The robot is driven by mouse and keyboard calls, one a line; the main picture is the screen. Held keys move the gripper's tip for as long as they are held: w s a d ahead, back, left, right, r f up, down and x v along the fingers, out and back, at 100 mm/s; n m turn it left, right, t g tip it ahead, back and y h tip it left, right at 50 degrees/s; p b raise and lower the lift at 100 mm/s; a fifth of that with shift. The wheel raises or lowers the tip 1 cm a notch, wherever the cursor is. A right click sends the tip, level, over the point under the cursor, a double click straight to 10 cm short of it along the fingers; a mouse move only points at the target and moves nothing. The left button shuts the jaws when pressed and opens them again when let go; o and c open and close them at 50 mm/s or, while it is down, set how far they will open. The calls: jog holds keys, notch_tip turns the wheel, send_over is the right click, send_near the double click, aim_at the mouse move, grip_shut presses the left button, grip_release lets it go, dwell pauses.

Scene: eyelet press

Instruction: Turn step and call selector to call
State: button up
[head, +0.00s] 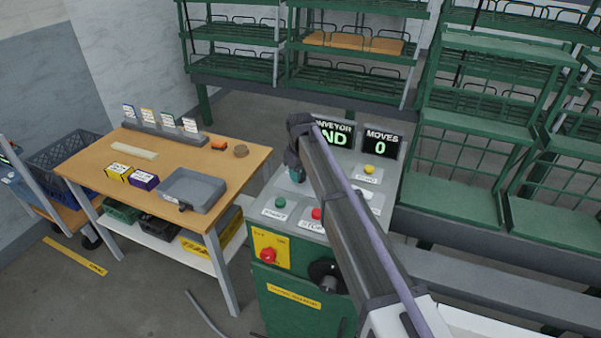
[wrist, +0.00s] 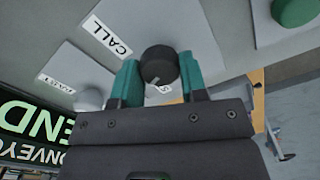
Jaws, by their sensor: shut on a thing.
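The selector is a round black knob (wrist: 159,65) on the grey panel, seen in the wrist view. A white CALL label (wrist: 109,36) lies to its left, and part of another label starting with S shows below it, mostly hidden by my gripper. My gripper (wrist: 158,75) has teal fingers shut on the knob, one on each side. The direction of the knob's pointer is not clear. In the head view my gripper (head: 296,173) is over the upper left of the console top, and my arm hides the knob.
A green button (head: 280,202) and a red button (head: 317,213) sit in front on the console, a yellow button (head: 369,169) to the right. Behind them stand a conveyor display (head: 334,134) and a MOVES display reading 0 (head: 381,143). A wooden table (head: 205,158) stands left.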

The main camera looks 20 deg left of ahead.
jog(key=m, duration=0.5)
jog(key=shift+m, duration=0.3)
jog(key=m, duration=0.5)
jog(key=shift+s, duration=0.1)
jog(key=shift+m, duration=0.4)
jog(key=o, duration=0.9)
notch_tip(320, 180, up, 11)
jog(key=p, duration=1)
jog(key=shift+f+p, duration=0.1)
jog(key=shift+p, duration=0.3)
